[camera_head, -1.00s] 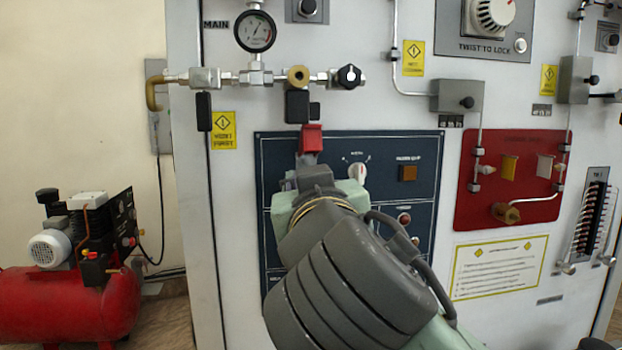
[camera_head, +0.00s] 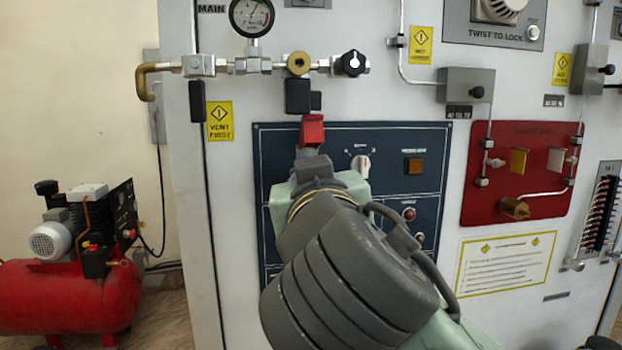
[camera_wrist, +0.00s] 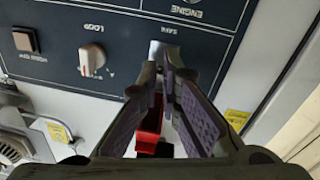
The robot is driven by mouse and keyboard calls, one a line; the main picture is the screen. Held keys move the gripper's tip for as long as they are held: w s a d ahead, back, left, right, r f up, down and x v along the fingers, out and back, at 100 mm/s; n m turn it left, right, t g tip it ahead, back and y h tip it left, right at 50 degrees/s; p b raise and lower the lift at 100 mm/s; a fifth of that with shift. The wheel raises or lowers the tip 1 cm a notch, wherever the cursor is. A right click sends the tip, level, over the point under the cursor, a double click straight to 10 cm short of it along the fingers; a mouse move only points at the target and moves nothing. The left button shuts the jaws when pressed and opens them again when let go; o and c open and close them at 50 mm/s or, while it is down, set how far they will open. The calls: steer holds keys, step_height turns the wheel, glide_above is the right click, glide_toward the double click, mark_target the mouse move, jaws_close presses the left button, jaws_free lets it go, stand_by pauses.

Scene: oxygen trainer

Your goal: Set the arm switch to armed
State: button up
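The arm switch sits on the dark blue panel (camera_head: 390,150). Its red guard cover (camera_head: 312,130) stands out from the panel's upper left, and the cover also shows in the wrist view (camera_wrist: 150,128), between and beyond my fingers. A silver plate beside the word SAFE lies just past my fingertips in the wrist view. My gripper (camera_wrist: 162,66) has its two fingers converging to a narrow gap at the tips, close to the panel. The switch lever is hidden, and I cannot tell whether the fingers hold it. In the head view my arm covers the panel's lower left.
A white rotary knob (camera_head: 361,165) and an amber button (camera_head: 414,166) are beside the switch. Pipes with a gauge (camera_head: 251,17) and a black-knobbed valve (camera_head: 350,63) run above. A red panel (camera_head: 480,205) is at right, a red compressor (camera_head: 70,295) at lower left.

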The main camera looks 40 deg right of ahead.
jaws_close()
steer(key=g+y+p, duration=0.1)
steer(key=g+p, duration=0.1)
steer(key=p, duration=0.1)
steer(key=r+g+y+p, duration=0.1)
steer(key=p, duration=0.3)
steer(key=shift+r+g, duration=0.3)
steer(key=shift+g, duration=0.1)
steer(key=o, duration=0.6)
jaws_free()
